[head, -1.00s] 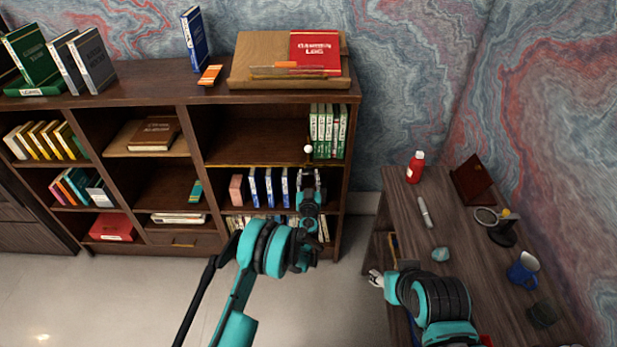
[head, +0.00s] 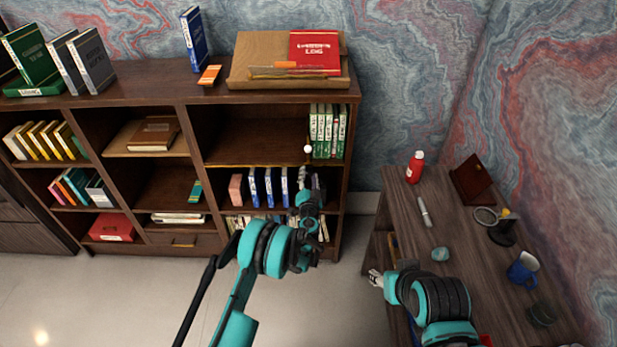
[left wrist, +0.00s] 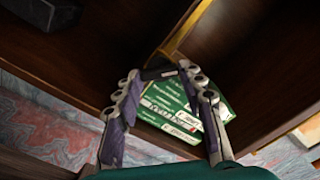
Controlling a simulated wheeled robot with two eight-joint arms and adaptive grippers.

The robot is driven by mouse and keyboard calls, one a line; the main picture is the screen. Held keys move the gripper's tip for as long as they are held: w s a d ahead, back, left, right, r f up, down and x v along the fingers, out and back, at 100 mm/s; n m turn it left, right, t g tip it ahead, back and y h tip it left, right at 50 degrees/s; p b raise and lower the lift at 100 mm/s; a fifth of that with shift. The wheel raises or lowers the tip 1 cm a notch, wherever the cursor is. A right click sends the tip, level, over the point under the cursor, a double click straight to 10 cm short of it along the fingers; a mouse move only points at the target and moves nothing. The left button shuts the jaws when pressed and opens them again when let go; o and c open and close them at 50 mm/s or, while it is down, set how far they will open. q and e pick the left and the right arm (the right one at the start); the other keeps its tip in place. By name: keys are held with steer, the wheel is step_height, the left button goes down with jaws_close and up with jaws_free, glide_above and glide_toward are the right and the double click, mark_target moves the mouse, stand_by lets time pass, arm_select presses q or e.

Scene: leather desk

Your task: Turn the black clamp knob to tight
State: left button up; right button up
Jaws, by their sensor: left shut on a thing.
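In the left wrist view, the black clamp knob (left wrist: 160,73) shows as a short dark bar between my left fingertips. My left gripper (left wrist: 158,76) is shut on it, one finger on each side. In the head view my left gripper (head: 307,174) is small, in front of the right-hand bookcase column near the middle shelf's edge. The knob cannot be made out there, and its tightness does not show. My right gripper (head: 375,278) is beside the desk's left edge, too small to read its fingers.
A small white ball (head: 308,149) shows just above my left gripper. Green-and-white books (head: 327,131) stand on the shelf to its right. Blue books (head: 268,188) stand on the lower shelf. The desk (head: 455,235) at right holds a red bottle (head: 415,167) and a blue mug (head: 522,268).

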arm_select(q)
steer(key=m, duration=0.4)
steer(key=shift+m, duration=0.3)
steer(key=m, duration=0.4)
steer(key=shift+d+f+m, duration=0.1)
steer(key=shift+m, duration=0.2)
steer(key=o, duration=1.2)
steer(key=shift+c, duration=0.2)
steer(key=shift+s, duration=0.15)
steer(key=s, duration=0.7)
steer(key=shift+s, duration=0.15)
